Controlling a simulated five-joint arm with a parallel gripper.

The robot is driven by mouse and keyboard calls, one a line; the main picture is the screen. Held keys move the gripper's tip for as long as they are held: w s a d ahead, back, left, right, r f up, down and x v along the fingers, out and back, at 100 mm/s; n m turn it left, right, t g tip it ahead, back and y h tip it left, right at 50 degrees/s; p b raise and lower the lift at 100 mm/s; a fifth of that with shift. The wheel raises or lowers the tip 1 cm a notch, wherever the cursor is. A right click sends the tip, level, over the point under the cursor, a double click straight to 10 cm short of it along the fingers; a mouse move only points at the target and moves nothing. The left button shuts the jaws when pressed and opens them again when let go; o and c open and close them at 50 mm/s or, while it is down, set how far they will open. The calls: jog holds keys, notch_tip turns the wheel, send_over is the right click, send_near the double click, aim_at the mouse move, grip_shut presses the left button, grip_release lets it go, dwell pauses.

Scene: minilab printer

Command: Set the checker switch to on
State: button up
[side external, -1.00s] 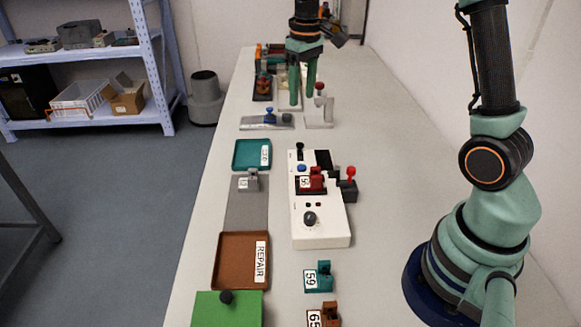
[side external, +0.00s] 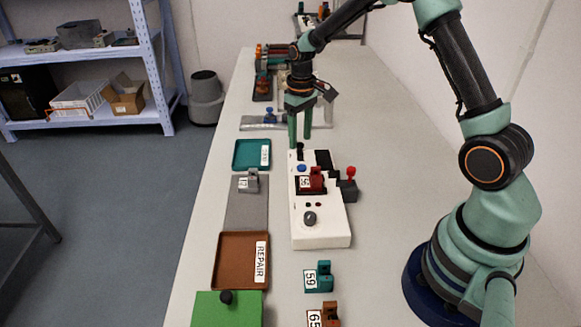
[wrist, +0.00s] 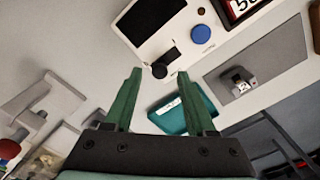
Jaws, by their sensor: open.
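The checker is a white box (side external: 322,232) with a black screen, a blue button, a dark knob and a red block labelled 5-something on it. Its small black switch lever (wrist: 160,68) is at the far end of the box, beside the screen. My gripper (side external: 300,140) is open and points down over that far end. In the wrist view the lever shows between my two green fingertips, and I see no contact. In the side view the fingers partly hide the lever. I cannot tell which way it is set.
A black block with a red-topped lever (side external: 350,185) stands against the checker's right side. A teal tray (side external: 239,164), a grey block (side external: 249,181) on a grey strip and a brown REPAIR tray (side external: 222,262) lie to the left.

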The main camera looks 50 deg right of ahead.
jog(key=shift+f, duration=0.6)
grip_shut()
jog(key=shift+r, duration=0.1)
dwell(1.0)
